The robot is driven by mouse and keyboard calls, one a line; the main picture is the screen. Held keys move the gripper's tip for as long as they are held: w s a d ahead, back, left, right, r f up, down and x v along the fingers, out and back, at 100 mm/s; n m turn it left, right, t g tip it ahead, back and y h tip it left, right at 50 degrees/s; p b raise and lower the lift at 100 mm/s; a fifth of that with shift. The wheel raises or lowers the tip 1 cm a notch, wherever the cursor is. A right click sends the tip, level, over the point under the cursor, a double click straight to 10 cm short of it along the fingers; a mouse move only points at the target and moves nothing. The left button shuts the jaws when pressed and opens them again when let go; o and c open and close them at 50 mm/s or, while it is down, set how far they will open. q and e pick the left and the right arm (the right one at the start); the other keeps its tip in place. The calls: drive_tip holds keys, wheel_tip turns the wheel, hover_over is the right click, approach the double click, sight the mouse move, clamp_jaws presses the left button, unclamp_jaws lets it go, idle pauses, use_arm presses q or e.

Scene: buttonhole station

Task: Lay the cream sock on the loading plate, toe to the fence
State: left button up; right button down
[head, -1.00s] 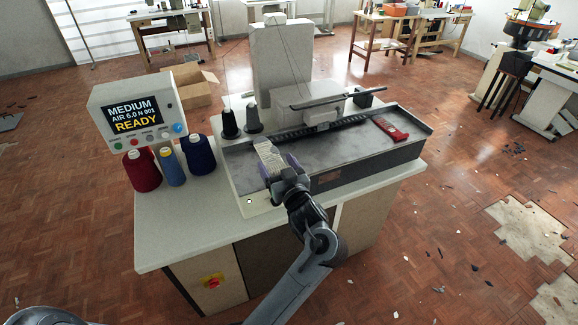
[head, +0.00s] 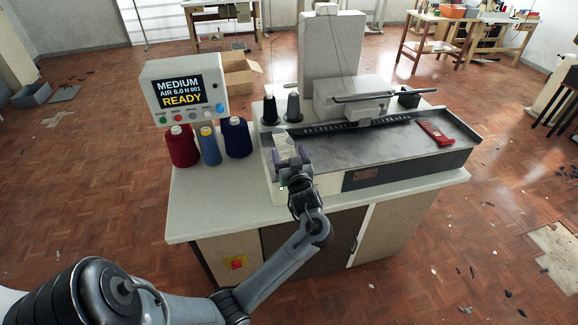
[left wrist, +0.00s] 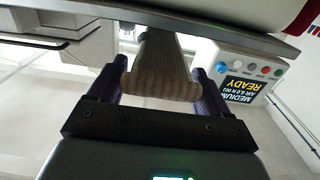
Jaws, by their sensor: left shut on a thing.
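My left gripper (head: 291,160) is shut on the cream sock (head: 285,146), a ribbed, pale strip at the left end of the grey loading plate (head: 365,155). In the left wrist view the sock (left wrist: 160,78) spans the space between the two purple fingers and runs away from the gripper. The fingers hide part of the sock, and I cannot tell if it touches the plate. A dark ridged rail (head: 335,127), perhaps the fence, runs along the back of the plate. My right gripper is not in view.
Red (head: 181,147), blue (head: 209,147) and navy (head: 237,138) thread cones stand left of the plate, below a display reading READY (head: 185,92). Two dark cones (head: 293,107) stand behind the sock. A red tool (head: 435,132) lies at the plate's right; its middle is clear.

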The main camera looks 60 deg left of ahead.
use_arm(q)
drive_tip(key=shift+f+b, duration=0.65)
drive_tip(key=shift+f, duration=1.4)
drive_tip(key=shift+f, duration=0.15)
drive_tip(key=o, duration=1)
drive_tip(key=shift+c, duration=0.2)
